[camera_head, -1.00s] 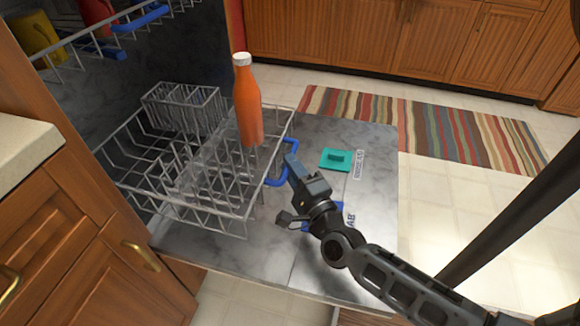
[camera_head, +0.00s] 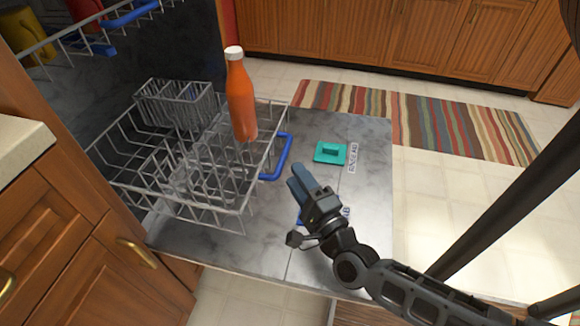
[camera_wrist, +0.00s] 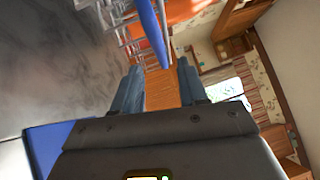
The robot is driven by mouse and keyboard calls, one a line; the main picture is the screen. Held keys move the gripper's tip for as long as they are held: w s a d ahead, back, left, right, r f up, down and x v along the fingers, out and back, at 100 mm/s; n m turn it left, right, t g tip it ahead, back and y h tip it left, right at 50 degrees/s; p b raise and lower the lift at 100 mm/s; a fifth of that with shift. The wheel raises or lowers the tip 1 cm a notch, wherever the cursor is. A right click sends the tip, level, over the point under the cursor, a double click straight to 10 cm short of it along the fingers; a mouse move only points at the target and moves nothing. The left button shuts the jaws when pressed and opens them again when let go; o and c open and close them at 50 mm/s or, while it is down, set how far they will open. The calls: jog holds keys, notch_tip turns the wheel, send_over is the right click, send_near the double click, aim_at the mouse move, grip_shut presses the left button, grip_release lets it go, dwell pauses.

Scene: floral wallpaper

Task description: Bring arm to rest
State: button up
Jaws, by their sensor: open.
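My gripper (camera_head: 299,184) is over the open dishwasher door (camera_head: 370,210) in the head view, just right of the lower rack's blue handle and apart from it. Its two blue-grey fingers also show in the wrist view (camera_wrist: 160,88), spread with nothing between them. An orange bottle (camera_head: 241,100) with a white cap stands in the lower rack (camera_head: 215,222), upright with a slight tilt. Orange shows at the top of the wrist view, close to the blue handle (camera_wrist: 153,32).
A teal detergent lid (camera_head: 331,152) lies on the door. The upper rack (camera_head: 62,44) holds yellow and red items. A wooden cabinet with a counter (camera_head: 22,145) stands at left. A striped rug (camera_head: 440,122) and open tile floor lie at right.

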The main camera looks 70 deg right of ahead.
jog(key=shift+v, duration=1.05)
jog(key=s+a+r+n+y, duration=0.3)
jog(key=a+r+n+y, duration=0.15)
jog(key=a+n, duration=0.4)
jog(key=s+a+r+n+y, duration=0.3)
jog(key=a+n+y, duration=0.2)
jog(key=n, duration=0.6)
jog(key=s+a+r+n+y, duration=0.35)
jog(key=a+n, duration=0.25)
jog(key=n, duration=0.3)
notch_tip(320, 180, up, 14)
jog(key=p, duration=1.4)
jog(key=shift+w+t+y, duration=0.3)
jog(key=shift+w+t, duration=0.1)
